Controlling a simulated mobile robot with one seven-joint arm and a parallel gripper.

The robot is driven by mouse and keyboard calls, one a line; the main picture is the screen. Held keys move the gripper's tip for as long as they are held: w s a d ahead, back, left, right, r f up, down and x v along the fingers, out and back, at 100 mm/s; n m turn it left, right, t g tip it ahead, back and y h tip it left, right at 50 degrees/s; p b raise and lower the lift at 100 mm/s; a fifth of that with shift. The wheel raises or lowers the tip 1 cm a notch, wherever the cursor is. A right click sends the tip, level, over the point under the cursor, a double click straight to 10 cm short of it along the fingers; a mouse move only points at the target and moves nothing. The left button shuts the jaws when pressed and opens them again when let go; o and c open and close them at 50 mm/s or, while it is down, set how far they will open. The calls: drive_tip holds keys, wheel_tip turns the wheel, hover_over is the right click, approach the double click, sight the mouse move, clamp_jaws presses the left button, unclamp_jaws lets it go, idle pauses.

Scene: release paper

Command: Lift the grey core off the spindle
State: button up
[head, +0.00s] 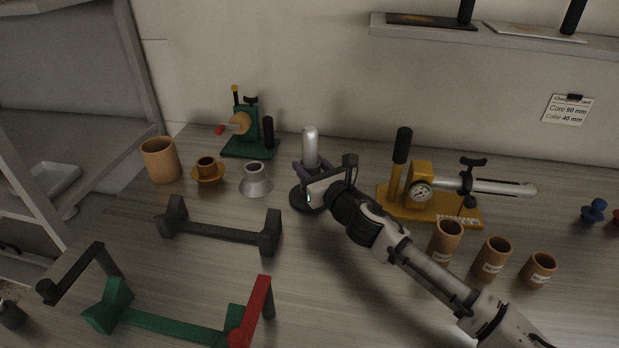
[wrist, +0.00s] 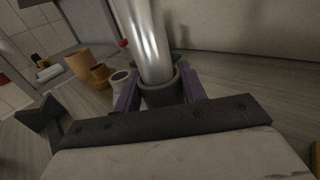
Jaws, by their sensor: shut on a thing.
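A polished silver spindle (head: 310,146) stands upright on a round dark base (head: 299,203) near the middle of the bench. My gripper (head: 313,172) is at its lower part, coming from the right. In the wrist view, the spindle (wrist: 147,42) passes through the dark grey core (wrist: 161,96), a short sleeve around it. The purple fingers of my gripper (wrist: 161,92) are shut on the core, one on each side. In the head view the core is mostly hidden by my gripper. I cannot tell whether the core touches the base.
Left of the spindle stand a grey flanged cone (head: 256,183), an orange flanged collar (head: 208,174) and a tan tube (head: 160,160). A green device (head: 250,146) is behind. A yellow gauge device (head: 408,205) and several tan tubes (head: 445,240) stand right. A dark cradle (head: 220,231) lies in front.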

sight(314, 146)
drive_tip(key=shift+r+p, duration=1.45)
drive_tip(key=shift+r, duration=1.65)
drive_tip(key=shift+r+p, duration=1.9)
drive_tip(key=shift+r, duration=1.6)
wheel_tip(314, 146, up, 7)
drive_tip(key=p, duration=0.4)
